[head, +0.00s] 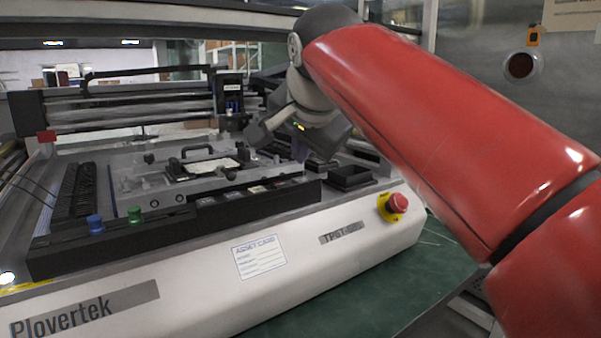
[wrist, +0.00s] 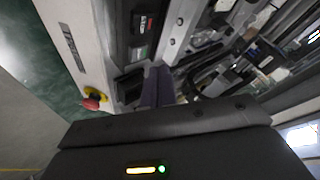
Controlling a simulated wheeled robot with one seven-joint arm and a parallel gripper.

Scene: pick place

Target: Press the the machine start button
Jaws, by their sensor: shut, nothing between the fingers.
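A green button (head: 134,214) and a blue button (head: 95,223) stand on the black front rail of the machine, at the left in the head view. No start label on them can be read. A red mushroom button (head: 397,203) on a yellow base sits at the right of the machine's front; it also shows in the wrist view (wrist: 91,103). My gripper (head: 301,152) is shut and empty above the right part of the machine bed, well right of the green and blue buttons. Its dark purple fingers show in the wrist view (wrist: 158,85), which does not show those two buttons.
A clamp fixture with a handle (head: 205,160) stands on the bed between my gripper and the left buttons. A black gantry head (head: 229,98) hangs behind it. A small black open tray (head: 350,177) lies right of the gripper.

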